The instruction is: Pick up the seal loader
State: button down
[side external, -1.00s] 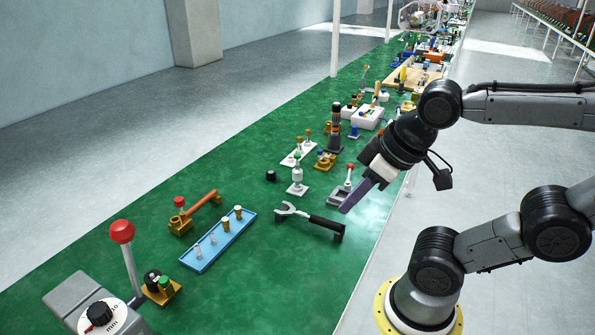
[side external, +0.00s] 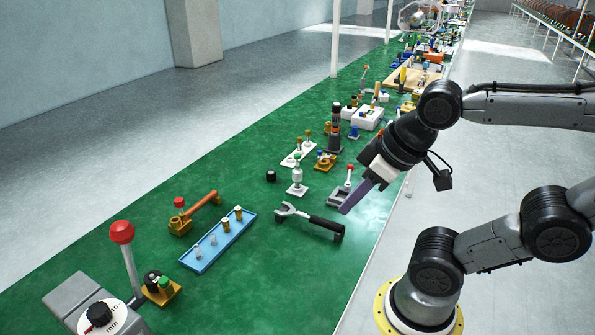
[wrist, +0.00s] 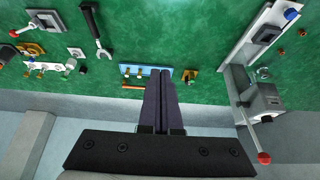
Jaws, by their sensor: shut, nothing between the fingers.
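I cannot tell for sure which part is the seal loader. One candidate is a small upright white part with a green top (side external: 297,177) on a square base, left of my gripper. A blue tray (side external: 205,262) holds brass, white-topped pegs and pale pegs; it also shows in the wrist view (wrist: 160,70), beyond my fingertips. My gripper (side external: 344,210) is shut and empty, with its purple fingers pointing down and left above the mat's right edge, apart from the parts. In the wrist view its fingers (wrist: 162,72) lie side by side and cover part of the tray.
A black-handled wrench (side external: 312,219) lies left of my fingertips. A grey base with a red-knobbed lever (side external: 340,195) stands close by them. A larger red-knobbed lever machine (side external: 95,308) stands at the front left. The green mat (side external: 255,285) is bare in front of the wrench.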

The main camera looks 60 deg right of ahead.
jog(key=c, duration=1.5)
grip_release()
jog(key=shift+c, duration=0.2)
jog(key=o, duration=1)
